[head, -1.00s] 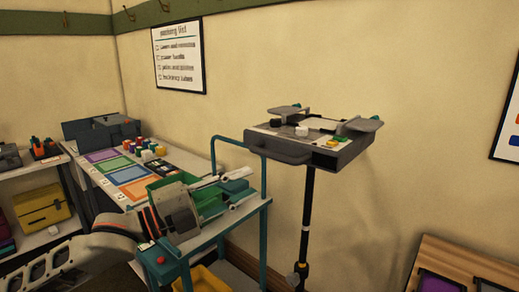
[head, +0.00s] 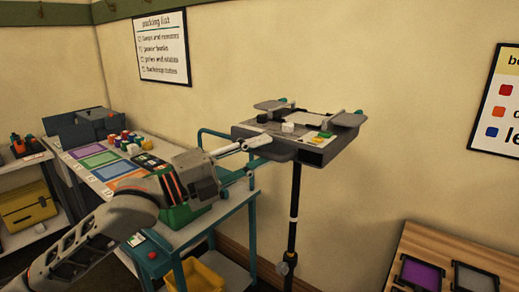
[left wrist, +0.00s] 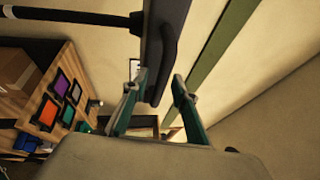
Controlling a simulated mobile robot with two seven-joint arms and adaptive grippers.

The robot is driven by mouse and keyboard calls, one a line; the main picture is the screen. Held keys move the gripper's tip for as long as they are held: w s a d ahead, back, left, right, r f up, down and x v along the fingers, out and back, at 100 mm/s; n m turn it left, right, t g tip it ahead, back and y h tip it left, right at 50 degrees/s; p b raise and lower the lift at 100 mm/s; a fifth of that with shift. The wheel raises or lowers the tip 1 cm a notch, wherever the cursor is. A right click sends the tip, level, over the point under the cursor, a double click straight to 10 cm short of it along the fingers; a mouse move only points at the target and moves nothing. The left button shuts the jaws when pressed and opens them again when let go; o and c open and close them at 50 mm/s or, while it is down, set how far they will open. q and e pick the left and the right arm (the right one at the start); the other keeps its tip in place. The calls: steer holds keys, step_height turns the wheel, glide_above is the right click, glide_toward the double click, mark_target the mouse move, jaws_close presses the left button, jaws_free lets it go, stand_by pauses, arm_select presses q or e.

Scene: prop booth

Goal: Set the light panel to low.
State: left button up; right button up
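The light panel (head: 262,131) is a dark flat box lying level on top of a black stand. Its top face carries a white knob (head: 288,127), small green and yellow pieces (head: 322,137) and raised flaps. A dark handle (left wrist: 168,60) sticks out from its edge. My left gripper (head: 262,152) is at the panel's near left edge, by the handle. In the left wrist view its fingers (left wrist: 160,84) are apart, with the end of the handle between or just ahead of them; I cannot tell if they touch. My right gripper is not in view.
A teal-framed cart (head: 203,225) with a yellow bin (head: 200,281) stands under my left arm. A table with coloured mats (head: 100,158) is behind it at the left. A wooden board with framed panels (head: 438,250) is at the lower right. The wall is close behind the stand.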

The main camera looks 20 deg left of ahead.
arm_select(q)
steer(key=shift+w+d, duration=0.1)
steer(key=shift+d, duration=0.05)
jaws_close()
steer(key=shift+f, duration=0.3)
step_height(320, 180, down, 30)
steer(key=b, duration=1.3)
jaws_free()
steer(key=shift+f, duration=0.2)
steer(key=shift+r, duration=0.15)
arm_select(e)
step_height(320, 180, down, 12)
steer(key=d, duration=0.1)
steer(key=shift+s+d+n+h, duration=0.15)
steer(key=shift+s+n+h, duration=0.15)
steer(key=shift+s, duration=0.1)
